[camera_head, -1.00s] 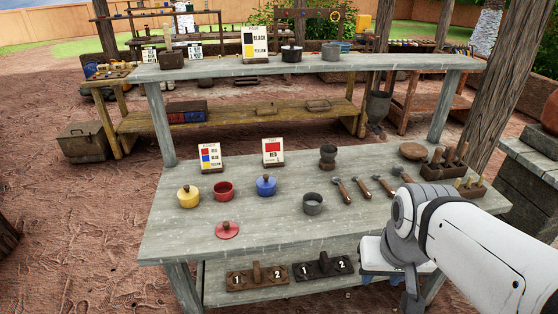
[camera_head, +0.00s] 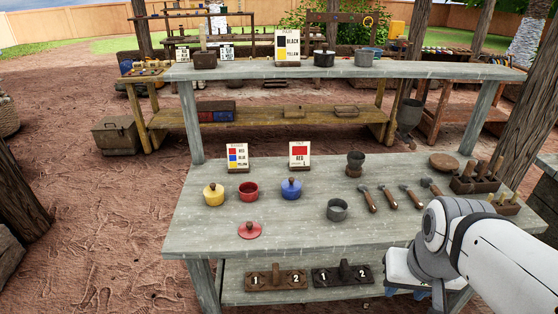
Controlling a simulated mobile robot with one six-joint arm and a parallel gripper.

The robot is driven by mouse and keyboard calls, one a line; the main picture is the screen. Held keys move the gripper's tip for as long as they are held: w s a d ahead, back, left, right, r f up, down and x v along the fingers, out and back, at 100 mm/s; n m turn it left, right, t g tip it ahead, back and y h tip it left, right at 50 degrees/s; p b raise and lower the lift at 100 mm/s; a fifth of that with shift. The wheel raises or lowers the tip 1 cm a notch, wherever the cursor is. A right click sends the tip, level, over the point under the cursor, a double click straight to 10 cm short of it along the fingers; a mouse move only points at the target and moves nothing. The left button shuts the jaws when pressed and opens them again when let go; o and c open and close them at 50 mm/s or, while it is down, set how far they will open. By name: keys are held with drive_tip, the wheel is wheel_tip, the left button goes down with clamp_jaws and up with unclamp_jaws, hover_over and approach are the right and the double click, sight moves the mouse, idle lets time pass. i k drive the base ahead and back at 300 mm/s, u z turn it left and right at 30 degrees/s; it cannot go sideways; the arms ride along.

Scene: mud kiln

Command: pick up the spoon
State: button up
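Several small tools with dark heads and brown handles lie in a row on the right of the grey table (camera_head: 290,214). One tool (camera_head: 367,198) is at the left of the row, and another (camera_head: 412,196) is further right. They may be spoons, but they are too small to tell. My white arm reaches in from the lower right, in front of the table's right front edge. My gripper (camera_head: 408,288) is partly visible at its lower end, apart from the tools. Its fingers are not clear.
A grey cup (camera_head: 337,210) and a dark cup (camera_head: 355,164) stand left of the tools. Yellow (camera_head: 213,194), red (camera_head: 248,192) and blue (camera_head: 291,188) pots stand further left. A raised shelf (camera_head: 340,69) spans the table's back. A wooden holder (camera_head: 475,183) stands right.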

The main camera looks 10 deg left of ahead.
sight(362, 187)
drive_tip(key=k, duration=0.6)
drive_tip(key=z, duration=0.4)
drive_tip(key=i, duration=1.75)
drive_tip(key=z, duration=0.2)
